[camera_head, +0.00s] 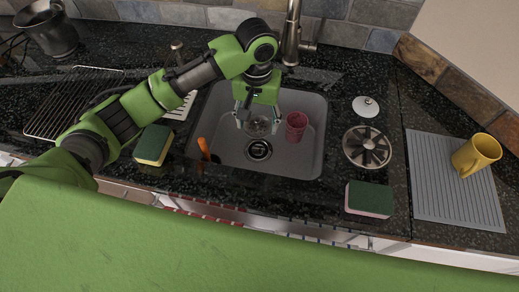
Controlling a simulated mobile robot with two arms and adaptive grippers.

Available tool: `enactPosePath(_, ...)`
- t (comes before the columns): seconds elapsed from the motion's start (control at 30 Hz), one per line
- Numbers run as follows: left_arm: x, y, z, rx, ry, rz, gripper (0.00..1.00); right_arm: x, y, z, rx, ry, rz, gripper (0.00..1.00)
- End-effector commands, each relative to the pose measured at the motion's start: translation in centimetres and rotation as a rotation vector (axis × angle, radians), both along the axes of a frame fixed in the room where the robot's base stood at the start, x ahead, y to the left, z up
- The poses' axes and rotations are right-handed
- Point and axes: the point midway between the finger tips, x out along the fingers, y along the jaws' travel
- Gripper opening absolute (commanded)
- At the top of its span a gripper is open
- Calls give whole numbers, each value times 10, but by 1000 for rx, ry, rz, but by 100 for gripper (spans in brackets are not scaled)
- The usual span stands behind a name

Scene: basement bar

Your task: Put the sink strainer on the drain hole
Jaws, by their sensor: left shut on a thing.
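My left gripper (257,117) reaches over the sink (235,160) and points down. It is shut on the sink strainer (258,127), a small round metallic piece held between the fingertips. The strainer appears just behind the drain hole (258,149), a dark round opening with a metal rim in the sink floor. The exact height of the strainer above the sink floor is hard to judge. My right gripper is not in view.
A red cup (296,126) stands in the sink right of the gripper. The faucet (292,40) rises behind. A sponge (153,145) lies left, another sponge (369,199) right. A round slotted piece (367,147), white lid (365,106) and yellow mug (476,154) are further right.

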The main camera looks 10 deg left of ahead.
Motion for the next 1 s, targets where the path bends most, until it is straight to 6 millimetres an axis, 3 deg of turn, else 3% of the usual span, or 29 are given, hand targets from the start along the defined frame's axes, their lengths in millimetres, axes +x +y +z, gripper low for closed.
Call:
enactPosePath(0.03, 0, 0, -17, 1, 0, 0, 38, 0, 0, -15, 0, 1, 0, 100)
enactPosePath(0.2, 0, 0, -33, -1, 0, 1, 38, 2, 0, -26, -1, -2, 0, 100)
enactPosePath(0.5, -1, 1, -82, 1, 2, 1, 38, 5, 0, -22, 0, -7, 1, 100)
enactPosePath(1.0, 0, 0, -131, 0, -1, 0, 38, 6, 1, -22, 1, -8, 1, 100)
